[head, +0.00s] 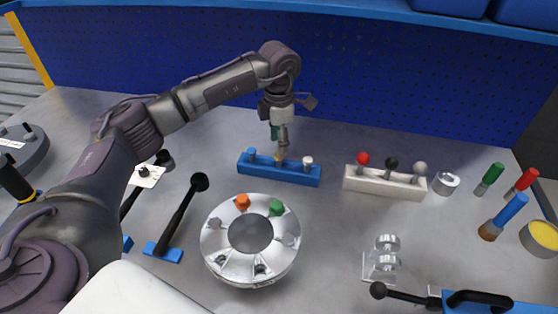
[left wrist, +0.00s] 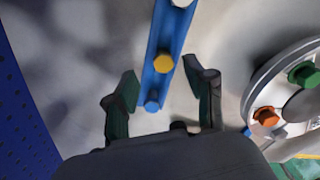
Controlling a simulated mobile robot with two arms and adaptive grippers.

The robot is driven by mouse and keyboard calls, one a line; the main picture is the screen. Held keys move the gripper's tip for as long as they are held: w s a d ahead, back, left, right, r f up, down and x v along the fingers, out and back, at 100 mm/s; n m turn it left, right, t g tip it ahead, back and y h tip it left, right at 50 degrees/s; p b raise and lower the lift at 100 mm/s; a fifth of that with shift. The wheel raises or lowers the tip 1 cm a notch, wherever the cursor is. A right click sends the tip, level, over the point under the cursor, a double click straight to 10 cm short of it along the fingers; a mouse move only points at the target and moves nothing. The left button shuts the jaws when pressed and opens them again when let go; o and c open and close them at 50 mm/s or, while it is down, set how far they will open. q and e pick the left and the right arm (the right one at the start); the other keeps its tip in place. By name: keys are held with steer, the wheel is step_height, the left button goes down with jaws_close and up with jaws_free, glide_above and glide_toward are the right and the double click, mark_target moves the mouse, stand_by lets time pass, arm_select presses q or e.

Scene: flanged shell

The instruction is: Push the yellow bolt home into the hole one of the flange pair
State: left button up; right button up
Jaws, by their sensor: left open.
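The yellow bolt (head: 279,160) stands in the blue rack (head: 296,178), between a blue bolt (head: 252,154) and a white bolt (head: 307,162). My left gripper (head: 279,148) is above the rack, pointing down. In the left wrist view its open fingers (left wrist: 160,72) lie on either side of the rack, with the yellow bolt head (left wrist: 163,63) about between the tips, not clasped. The round metal flange pair (head: 250,274) lies nearer, with an orange bolt (head: 242,201) and a green bolt (head: 276,207) at its top. I cannot tell which hole is one. My right gripper is not in view.
A white rack (head: 386,187) with red, black and grey knobs stands right of the blue rack. A black-handled lever (head: 183,215) stands left of the flange. A metal bracket (head: 381,262) is to its right. A blue pegboard (head: 350,80) closes the back.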

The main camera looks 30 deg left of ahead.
mark_target(279, 164)
arm_select(q)
steer(key=f, duration=0.2)
steer(key=f+p, duration=0.1)
steer(key=f, duration=0.1)
steer(key=shift+s+d+f, duration=0.1)
steer(key=shift+d+f, duration=0.1)
steer(key=shift+f, duration=0.05)
steer(key=shift+c, duration=0.2)
jaws_close()
